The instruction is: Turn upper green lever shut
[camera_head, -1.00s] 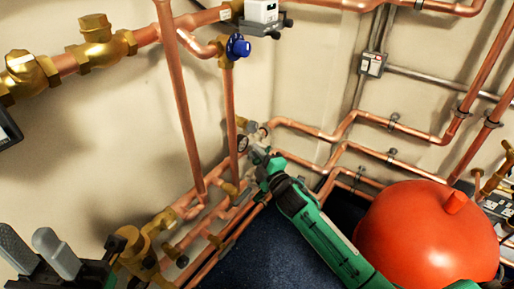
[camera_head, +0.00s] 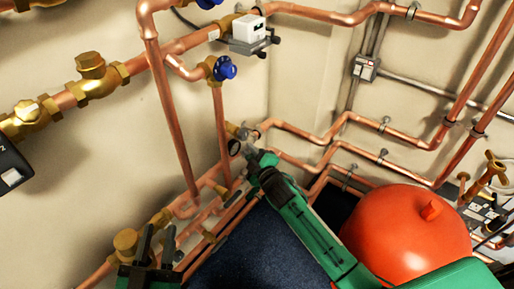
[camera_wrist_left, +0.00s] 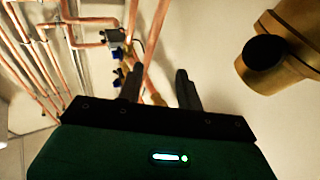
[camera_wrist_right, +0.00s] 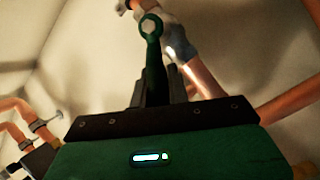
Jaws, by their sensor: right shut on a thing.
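A green lever (camera_wrist_right: 153,62) stands up between the fingers of my right gripper (camera_wrist_right: 160,88) in the right wrist view. Its rounded upper end has a pale bolt, beside a grey valve body (camera_wrist_right: 180,42) on a copper pipe. My right gripper is shut on this lever; its fingers hide the lower part. In the head view my right gripper (camera_head: 250,153) is at the pipes near the wall corner, where the lever is too small to make out. My left gripper (camera_head: 158,240) is open and empty at lower left, its fingers apart in the left wrist view (camera_wrist_left: 159,88).
A red tank (camera_head: 405,232) stands at the right, close to my right arm. Copper pipes (camera_head: 172,120) and blue-handled valves (camera_head: 224,68) line the left wall. Brass fittings (camera_head: 125,240) sit beside my left gripper. A brass body (camera_wrist_left: 285,45) is near it in the left wrist view.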

